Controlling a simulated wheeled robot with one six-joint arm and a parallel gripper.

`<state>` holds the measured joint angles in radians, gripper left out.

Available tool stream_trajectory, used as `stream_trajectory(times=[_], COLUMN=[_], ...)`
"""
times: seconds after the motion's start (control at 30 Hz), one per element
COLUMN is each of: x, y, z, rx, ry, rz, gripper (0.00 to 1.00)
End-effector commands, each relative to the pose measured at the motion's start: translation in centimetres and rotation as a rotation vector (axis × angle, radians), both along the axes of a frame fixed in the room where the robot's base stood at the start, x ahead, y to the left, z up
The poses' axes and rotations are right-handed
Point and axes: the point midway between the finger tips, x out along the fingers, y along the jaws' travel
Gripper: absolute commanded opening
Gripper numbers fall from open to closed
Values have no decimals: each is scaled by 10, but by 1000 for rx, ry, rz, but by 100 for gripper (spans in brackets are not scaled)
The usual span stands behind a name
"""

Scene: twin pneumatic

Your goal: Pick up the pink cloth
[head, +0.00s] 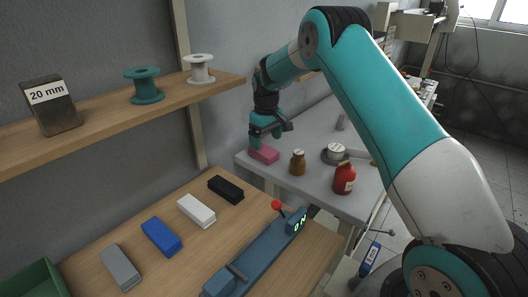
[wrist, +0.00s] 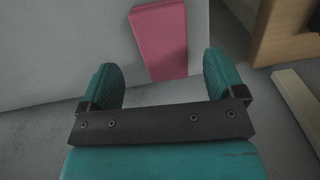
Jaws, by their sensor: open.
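The pink cloth (head: 264,155) is a flat folded block lying on the grey table near its left front corner, in the head view. In the wrist view the pink cloth (wrist: 160,40) lies just ahead of the fingertips, a little right of the middle between them. My gripper (head: 270,128) is above the cloth in the head view, pointing down, and covers part of the area behind it. In the wrist view my gripper (wrist: 164,78) has its two teal fingers wide apart with nothing between them. The cloth is not gripped.
On the grey table (head: 295,199) stand a brown jar (head: 297,162), a red bottle (head: 344,178) and a grey round item (head: 334,153), right of the cloth. A wooden shelf (head: 110,113) is at left. The workbench (head: 172,270) in front holds several coloured blocks and a blue device (head: 262,252).

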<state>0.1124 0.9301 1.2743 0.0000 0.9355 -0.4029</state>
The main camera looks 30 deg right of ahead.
Motion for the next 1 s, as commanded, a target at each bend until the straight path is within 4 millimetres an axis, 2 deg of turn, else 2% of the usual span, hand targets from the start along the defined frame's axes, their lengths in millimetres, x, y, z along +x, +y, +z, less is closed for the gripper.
stream_trajectory(times=[0.2,0.3,0.57,0.8,1.0], x=[1,1,1,1,1], y=[3,3,3,3,3], z=[-33,-43,-47,-47,-47], rx=[0,0,0,1,0], ry=[5,2,1,1,1], rz=[0,0,0,0,0], gripper=[88,88,88,35,35])
